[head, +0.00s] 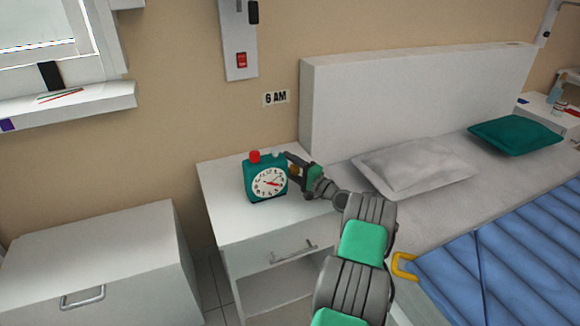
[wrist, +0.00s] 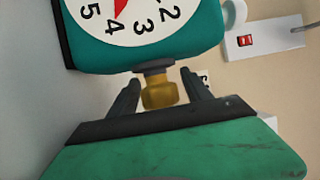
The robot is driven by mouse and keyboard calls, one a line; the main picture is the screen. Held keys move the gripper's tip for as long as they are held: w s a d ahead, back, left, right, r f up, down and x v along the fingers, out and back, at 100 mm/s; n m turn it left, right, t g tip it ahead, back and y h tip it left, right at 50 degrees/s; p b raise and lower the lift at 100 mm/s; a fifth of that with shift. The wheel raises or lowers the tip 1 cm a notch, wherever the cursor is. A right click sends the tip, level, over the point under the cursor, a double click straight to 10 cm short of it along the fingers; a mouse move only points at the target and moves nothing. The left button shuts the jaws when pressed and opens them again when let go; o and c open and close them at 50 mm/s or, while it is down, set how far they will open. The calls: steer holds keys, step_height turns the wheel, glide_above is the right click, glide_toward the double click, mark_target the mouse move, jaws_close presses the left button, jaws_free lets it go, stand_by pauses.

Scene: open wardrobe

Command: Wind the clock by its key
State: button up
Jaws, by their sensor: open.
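A teal alarm clock (head: 265,178) with a white dial, red hand and red top button stands on the white bedside cabinet. In the wrist view its lower dial and side (wrist: 150,50) fill the top. The brass-coloured winding key (wrist: 159,92) sticks out from the clock's side on a dark shaft. My gripper (wrist: 159,88) is open, one finger on each side of the key, with gaps visible between fingers and key. In the head view my gripper (head: 290,166) is at the clock's right side, and the key (head: 293,169) is partly hidden.
The clock stands on the bedside cabinet (head: 222,190), with bare top to its left and front. A bed with a headboard (head: 400,90) and pillows is on the right. A "6 AM" sign (head: 276,98) and a wall panel with a red switch (head: 241,60) are behind.

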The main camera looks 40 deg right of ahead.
jaws_close()
stand_by(0.6)
